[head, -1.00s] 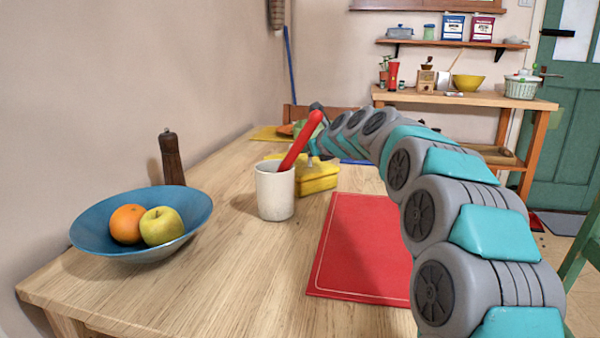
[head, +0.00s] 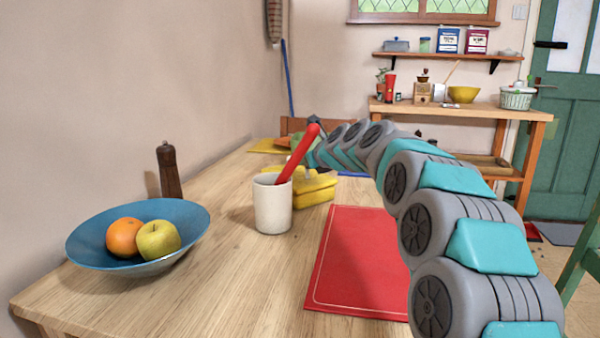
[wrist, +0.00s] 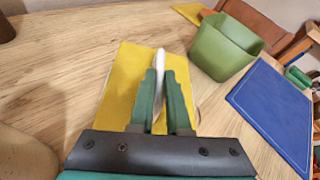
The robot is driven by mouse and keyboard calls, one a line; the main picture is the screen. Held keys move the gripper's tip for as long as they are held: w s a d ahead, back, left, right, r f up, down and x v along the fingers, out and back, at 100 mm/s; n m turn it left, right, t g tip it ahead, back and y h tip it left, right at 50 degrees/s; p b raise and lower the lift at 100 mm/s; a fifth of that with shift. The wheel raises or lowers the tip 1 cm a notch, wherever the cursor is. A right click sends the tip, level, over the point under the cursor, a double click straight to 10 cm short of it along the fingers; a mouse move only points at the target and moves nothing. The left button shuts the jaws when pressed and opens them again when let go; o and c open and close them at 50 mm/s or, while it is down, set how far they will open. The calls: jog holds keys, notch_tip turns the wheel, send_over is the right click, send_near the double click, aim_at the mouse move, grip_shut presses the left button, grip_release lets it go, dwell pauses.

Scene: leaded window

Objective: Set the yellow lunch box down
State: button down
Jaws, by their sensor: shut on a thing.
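The yellow lunch box (head: 316,190) is on or just above the wooden table, behind the white cup; I cannot tell whether its base touches the wood. In the wrist view the lunch box (wrist: 122,82) lies under my gripper (wrist: 160,72). The green fingers are shut on its pale handle, which shows between their tips. In the head view the red utensil in the cup and my arm partly hide the gripper and the box's far side.
The white cup (head: 272,207) with a red utensil (head: 300,153) stands just in front of the box. A red mat (head: 360,262) lies to the right. A blue fruit bowl (head: 90,245) is at left. A green container (wrist: 222,50) and blue mat (wrist: 272,108) are beyond the box.

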notch_tip(320, 180, up, 10)
jog(key=p, duration=0.2)
dwell(0.3)
dwell(0.8)
dwell(0.3)
